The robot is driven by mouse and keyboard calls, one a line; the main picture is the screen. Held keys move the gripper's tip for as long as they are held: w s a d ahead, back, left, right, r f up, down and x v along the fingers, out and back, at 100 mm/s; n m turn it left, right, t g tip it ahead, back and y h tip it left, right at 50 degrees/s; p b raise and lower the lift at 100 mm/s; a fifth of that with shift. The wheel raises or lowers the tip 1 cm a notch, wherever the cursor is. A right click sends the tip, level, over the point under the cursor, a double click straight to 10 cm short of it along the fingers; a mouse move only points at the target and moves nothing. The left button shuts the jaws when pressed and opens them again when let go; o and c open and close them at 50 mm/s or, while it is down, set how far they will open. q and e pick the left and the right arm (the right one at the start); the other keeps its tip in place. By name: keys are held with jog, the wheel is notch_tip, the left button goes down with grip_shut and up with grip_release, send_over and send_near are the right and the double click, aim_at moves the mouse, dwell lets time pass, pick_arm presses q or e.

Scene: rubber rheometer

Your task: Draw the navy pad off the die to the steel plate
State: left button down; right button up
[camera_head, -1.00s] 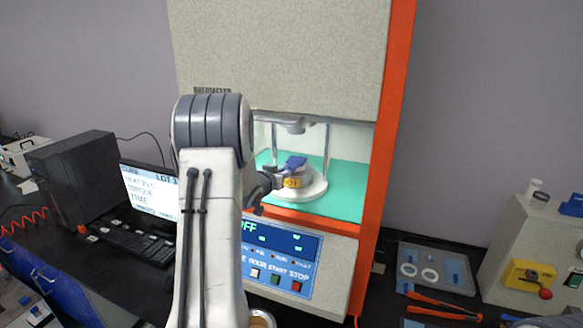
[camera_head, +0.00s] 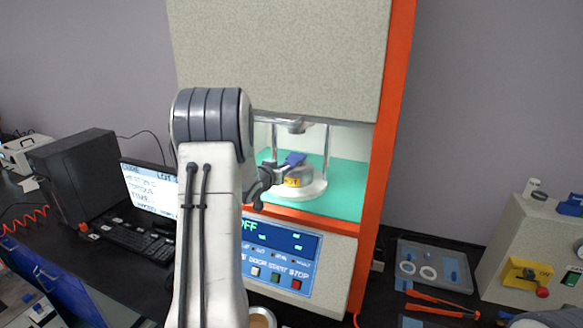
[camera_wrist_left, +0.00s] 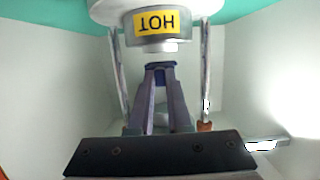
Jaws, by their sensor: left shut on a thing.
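My left gripper (camera_head: 284,165) reaches into the open chamber of the rheometer and is shut on the navy pad (camera_head: 294,159). In the left wrist view, upside down, the pad (camera_wrist_left: 160,66) is a small dark blue piece between the fingertips. The lower die (camera_head: 297,182), a round block with a yellow HOT label, sits on a pale round base. The pad appears just above the die, with a narrow gap in the wrist view (camera_wrist_left: 158,46). The upper die (camera_head: 295,126) hangs above. I cannot identify the steel plate with certainty. My right gripper does not show.
Steel columns (camera_head: 327,148) flank the die, and the orange frame (camera_head: 383,150) bounds the chamber at right. A grey tray (camera_head: 454,290) with white rings and blue strips lies at right, with orange-handled tongs (camera_head: 436,306) before it. A monitor (camera_head: 150,192) and keyboard (camera_head: 128,238) stand at left.

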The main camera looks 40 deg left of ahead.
pick_arm(q)
jog(key=s+d+b, duration=0.1)
jog(key=s+d, duration=0.1)
jog(key=s, duration=0.7)
jog(key=s+d+b, duration=0.1)
jog(key=s+d, duration=0.1)
jog(key=s, duration=0.8)
jog(key=shift+s+d, duration=0.15)
jog(key=shift+d, duration=0.2)
dwell(1.2)
